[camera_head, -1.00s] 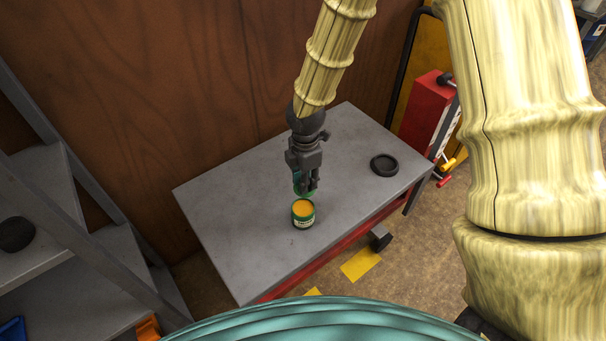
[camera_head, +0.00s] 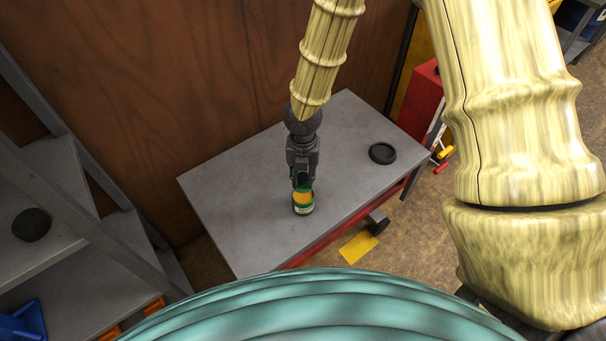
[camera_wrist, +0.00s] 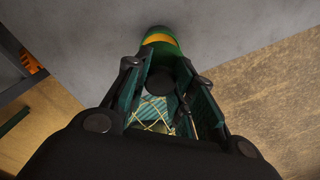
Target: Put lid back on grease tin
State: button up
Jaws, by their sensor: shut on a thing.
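The grease tin (camera_head: 303,209) stands upright on the grey bench top, green with a pale label and orange-yellow grease showing at its open mouth. It also shows at the top of the wrist view (camera_wrist: 160,38), partly hidden by the fingers. My gripper (camera_head: 302,181) points down just above and behind the tin's mouth. It is shut on the green lid (camera_head: 308,184), which is mostly hidden by the fingers and seems tilted. I cannot tell whether the lid touches the tin's rim.
A black round dish (camera_head: 382,153) lies on the right of the bench (camera_head: 240,185). A red box (camera_head: 423,100) stands beyond the bench's right end. Grey shelving (camera_head: 75,215) stands at left, and a wooden wall is behind. Much of the bench top is clear.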

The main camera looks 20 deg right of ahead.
jog(key=shift+f+b, duration=1.55)
jog(key=shift+f, duration=0.05)
jog(key=shift+f+b, duration=0.45)
jog(key=shift+f, duration=0.6)
jog(key=shift+p, duration=0.75)
jog(key=shift+f+p, duration=0.2)
jog(key=shift+p, duration=0.4)
dwell(1.2)
jog(key=o, duration=1)
